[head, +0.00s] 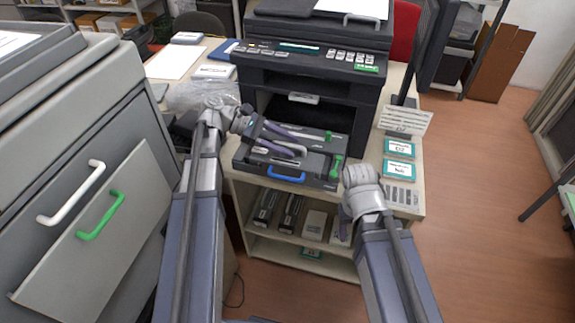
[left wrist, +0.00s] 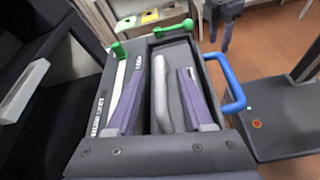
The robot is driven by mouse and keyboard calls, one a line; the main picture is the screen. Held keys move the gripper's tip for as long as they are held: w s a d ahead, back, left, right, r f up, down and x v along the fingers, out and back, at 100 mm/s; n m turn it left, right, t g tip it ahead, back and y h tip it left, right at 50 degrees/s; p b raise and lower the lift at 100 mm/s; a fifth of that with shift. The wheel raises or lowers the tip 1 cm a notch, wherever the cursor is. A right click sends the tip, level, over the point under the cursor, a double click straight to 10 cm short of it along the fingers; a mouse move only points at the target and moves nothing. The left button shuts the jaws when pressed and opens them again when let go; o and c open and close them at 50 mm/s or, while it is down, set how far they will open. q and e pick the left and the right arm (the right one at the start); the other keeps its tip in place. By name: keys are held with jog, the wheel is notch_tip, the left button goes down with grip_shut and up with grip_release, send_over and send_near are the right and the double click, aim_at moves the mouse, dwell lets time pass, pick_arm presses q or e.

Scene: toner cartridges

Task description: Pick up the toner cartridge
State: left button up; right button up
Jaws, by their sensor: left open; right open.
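The toner cartridge seems to be part of the dark unit (head: 248,158) pulled out at the printer's front. The unit has green tabs and a blue handle, and its dark body also shows in the left wrist view (left wrist: 85,120). I cannot tell where the cartridge ends and its tray begins. A light grey bar (left wrist: 161,95) runs along its recess. My left gripper (head: 304,143) is open above the unit, its purple fingers on either side of the bar with gaps between.
The black printer (head: 318,85) stands behind the unit on a pale cabinet. A large grey cabinet (head: 75,150) fills the left.

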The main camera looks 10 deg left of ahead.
pick_arm(q)
jog(key=shift+d+f, duration=0.25)
jog(key=shift+d, duration=0.45)
jog(key=shift+c, duration=0.2)
grip_shut()
dwell(0.7)
